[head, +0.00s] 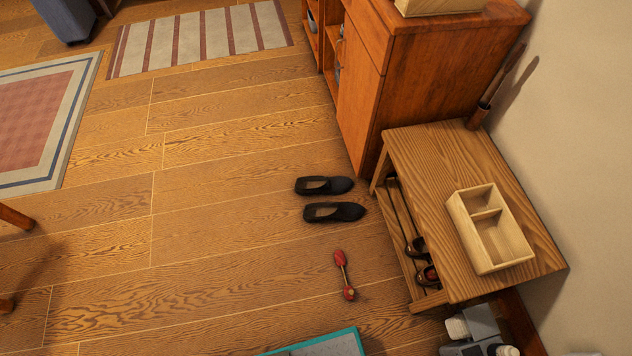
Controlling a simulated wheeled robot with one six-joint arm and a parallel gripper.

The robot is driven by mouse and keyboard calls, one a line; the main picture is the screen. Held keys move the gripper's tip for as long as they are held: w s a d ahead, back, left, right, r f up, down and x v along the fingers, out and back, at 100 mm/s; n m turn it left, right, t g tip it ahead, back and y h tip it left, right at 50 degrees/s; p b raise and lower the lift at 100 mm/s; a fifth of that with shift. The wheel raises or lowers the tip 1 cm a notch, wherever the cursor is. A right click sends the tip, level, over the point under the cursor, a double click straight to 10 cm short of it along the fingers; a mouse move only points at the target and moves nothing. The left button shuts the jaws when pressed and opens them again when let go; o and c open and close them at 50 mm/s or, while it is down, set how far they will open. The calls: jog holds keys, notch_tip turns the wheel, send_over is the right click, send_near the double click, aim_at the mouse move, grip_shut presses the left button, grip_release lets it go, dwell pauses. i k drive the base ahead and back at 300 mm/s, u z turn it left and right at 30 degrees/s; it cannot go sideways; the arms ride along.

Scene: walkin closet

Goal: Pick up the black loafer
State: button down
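Two black loafers lie side by side on the wooden floor in the head view, near the middle of the picture. One black loafer (340,185) is the farther of the two. The other black loafer (349,212) is nearer, with a small gap between them. Both look upright, with their openings toward the left and their toes toward the right. My gripper is not in view.
A wooden bench (432,150) with a divided wooden box (490,228) stands right of the loafers. An orange-brown cabinet (450,85) rises behind it. A red-ended shoe tree (343,272) lies on the floor nearer. The floor left of the loafers is clear.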

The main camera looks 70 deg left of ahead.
aim_at(317, 184)
jog(key=u, duration=2.2)
